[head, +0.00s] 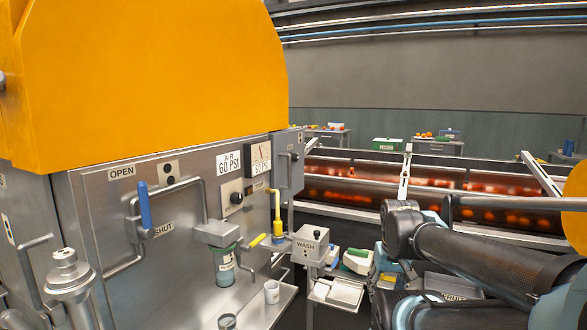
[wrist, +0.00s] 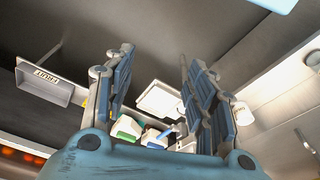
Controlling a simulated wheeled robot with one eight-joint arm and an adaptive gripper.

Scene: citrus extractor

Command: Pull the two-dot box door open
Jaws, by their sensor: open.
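A grey metal box (head: 288,175) is fixed at the right end of the steel machine in the head view. Its door looks shut, with a small handle and a small marking too tiny to read for dots. A black-and-white plate with dark marks (head: 8,229) sits on the machine's far left side, above or beside a bar handle (head: 32,270). I cannot tell for certain which one is the two-dot door. My gripper (wrist: 160,92) is open and empty in the wrist view, pointing over the floor and low trays. In the head view my arm is at lower right, apart from the machine.
A blue-handled lever (head: 145,205), a yellow-handled valve (head: 257,240) and the WASH box (head: 310,247) stick out from the machine front. A cup (head: 272,291) stands on the shelf below. A fruit conveyor (head: 370,190) runs behind. A FRUIT tray (wrist: 50,85) shows in the wrist view.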

